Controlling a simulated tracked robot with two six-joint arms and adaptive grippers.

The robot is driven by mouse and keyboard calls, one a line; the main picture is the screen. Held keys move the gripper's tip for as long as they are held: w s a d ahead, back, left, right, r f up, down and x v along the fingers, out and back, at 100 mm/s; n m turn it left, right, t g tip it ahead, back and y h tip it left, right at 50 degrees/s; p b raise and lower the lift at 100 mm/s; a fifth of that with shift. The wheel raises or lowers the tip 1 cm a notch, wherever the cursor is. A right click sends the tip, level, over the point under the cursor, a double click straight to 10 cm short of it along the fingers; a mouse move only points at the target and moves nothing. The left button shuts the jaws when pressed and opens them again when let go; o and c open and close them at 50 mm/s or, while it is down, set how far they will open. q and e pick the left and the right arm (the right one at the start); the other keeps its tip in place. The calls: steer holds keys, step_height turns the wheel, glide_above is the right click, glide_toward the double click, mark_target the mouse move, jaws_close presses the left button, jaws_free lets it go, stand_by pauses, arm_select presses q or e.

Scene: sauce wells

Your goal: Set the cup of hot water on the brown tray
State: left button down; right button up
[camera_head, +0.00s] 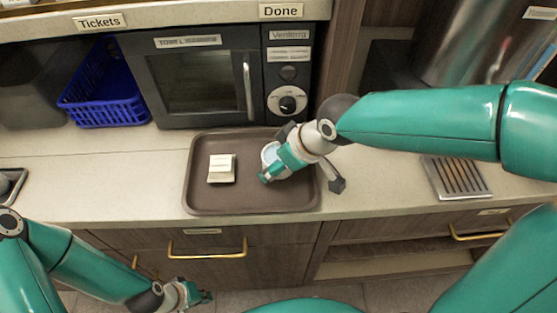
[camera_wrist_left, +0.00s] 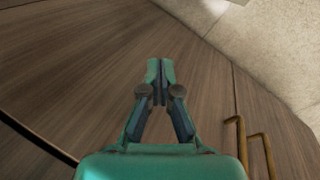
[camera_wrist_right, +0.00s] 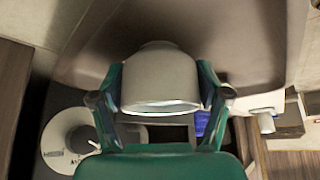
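The brown tray (camera_head: 240,203) lies on the counter in front of the microwave. The white cup (camera_head: 270,153), with pale water visible in its mouth, is upright at the tray's right part. My right gripper (camera_head: 279,164) is around the cup. In the right wrist view the cup (camera_wrist_right: 160,78) fills the space between the two fingers, which appear to touch its sides. I cannot tell whether its base rests on the tray or hovers just above. My left gripper (camera_wrist_left: 161,75) is shut and empty, low in front of the drawers; it also shows in the head view (camera_head: 194,296).
A small off-white block-like item (camera_head: 221,168) sits on the tray's left part. The dark microwave (camera_head: 200,80) stands behind the tray, with a blue basket (camera_head: 105,95) to its left. A drip grate (camera_head: 456,177) is at the right.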

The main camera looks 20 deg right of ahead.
steer(key=shift+o, duration=1)
steer(key=shift+r, duration=0.25)
steer(key=p+v, duration=0.1)
steer(key=v, duration=1)
steer(key=shift+s+r, duration=0.2)
steer(key=shift+r, duration=0.15)
steer(key=shift+d, duration=0.1)
